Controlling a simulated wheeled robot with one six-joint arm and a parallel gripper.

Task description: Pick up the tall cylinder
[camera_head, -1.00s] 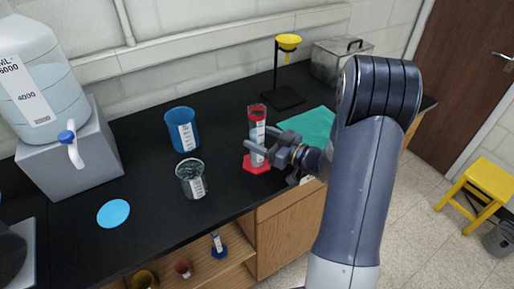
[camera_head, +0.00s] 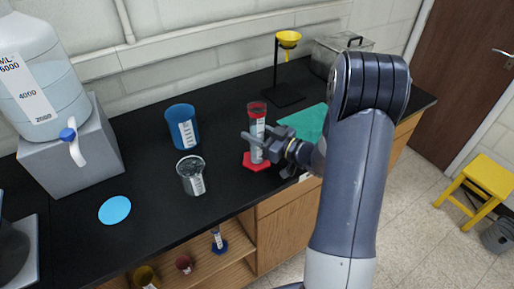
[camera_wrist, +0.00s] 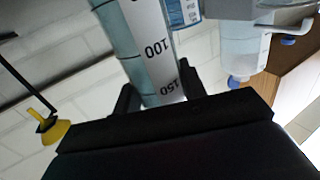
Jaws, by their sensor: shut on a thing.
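The tall cylinder (camera_head: 256,128) is clear with a red rim and a red hexagonal base (camera_head: 255,162). It stands upright on the black bench in the head view. My gripper (camera_head: 262,146) reaches in from the right and is shut around its middle. In the wrist view the cylinder (camera_wrist: 147,45) shows its 100 and 150 marks between the two dark fingers of my gripper (camera_wrist: 157,93). I cannot tell any gap between the base and the bench. The far finger is partly hidden behind the cylinder.
A glass beaker (camera_head: 190,178) and a blue beaker (camera_head: 182,127) stand left of the cylinder. A funnel stand (camera_head: 287,95) is behind it, and a teal mat (camera_head: 306,122) is to the right. A large water jug (camera_head: 30,85) stands far left.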

